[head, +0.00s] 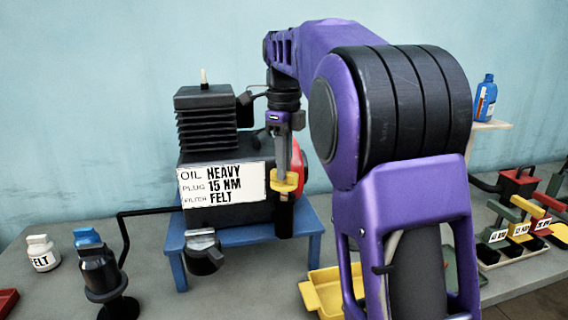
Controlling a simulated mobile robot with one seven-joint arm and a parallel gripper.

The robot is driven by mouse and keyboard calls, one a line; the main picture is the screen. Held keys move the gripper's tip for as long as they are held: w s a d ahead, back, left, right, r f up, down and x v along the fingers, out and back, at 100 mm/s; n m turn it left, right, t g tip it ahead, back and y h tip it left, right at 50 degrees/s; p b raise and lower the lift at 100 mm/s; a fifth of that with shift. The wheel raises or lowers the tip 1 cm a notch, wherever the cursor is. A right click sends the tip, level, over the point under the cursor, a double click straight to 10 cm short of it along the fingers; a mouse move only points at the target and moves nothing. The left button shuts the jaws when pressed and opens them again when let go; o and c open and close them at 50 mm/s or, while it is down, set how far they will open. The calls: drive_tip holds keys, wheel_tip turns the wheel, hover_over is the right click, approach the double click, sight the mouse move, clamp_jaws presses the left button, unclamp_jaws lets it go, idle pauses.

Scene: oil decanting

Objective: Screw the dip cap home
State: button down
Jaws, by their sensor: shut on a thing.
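The yellow dip cap (286,184) is at the front right of the black machine (225,182). It is a flat yellow disc with a raised part, above a black upright neck (284,218). My gripper (287,176) comes down on it from above and is shut on it. The cap looks level and seems to sit at the top of the neck, but I cannot tell how far it is seated. The gripper's fingers hide part of the cap. My purple arm covers much of the right-hand side of the picture.
The machine stands on a blue stand (172,250) with a sign (222,185) reading heavy, 15 NM, felt. A yellow tray (322,292) is below right. A white FELT jar (42,253) and a black vessel (98,270) are left. Colored tools (520,228) are right.

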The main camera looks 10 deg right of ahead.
drive_tip(key=shift+f+b, duration=0.75)
drive_tip(key=shift+f, duration=0.5)
drive_tip(key=shift+r, duration=0.1)
drive_tip(key=shift+r+m+p, duration=0.2)
drive_tip(key=shift+m+p, duration=0.75)
drive_tip(key=shift+m, duration=0.05)
drive_tip(key=m+p, duration=0.4)
drive_tip(key=m, duration=0.2)
drive_tip(key=shift+f, duration=0.1)
drive_tip(key=shift+a+f+m+p, duration=0.1)
drive_tip(key=shift+m+p, duration=0.8)
drive_tip(key=shift+m, duration=0.2)
drive_tip(key=shift+f+m, duration=0.2)
drive_tip(key=shift+m, duration=0.1)
drive_tip(key=shift+m, duration=0.4)
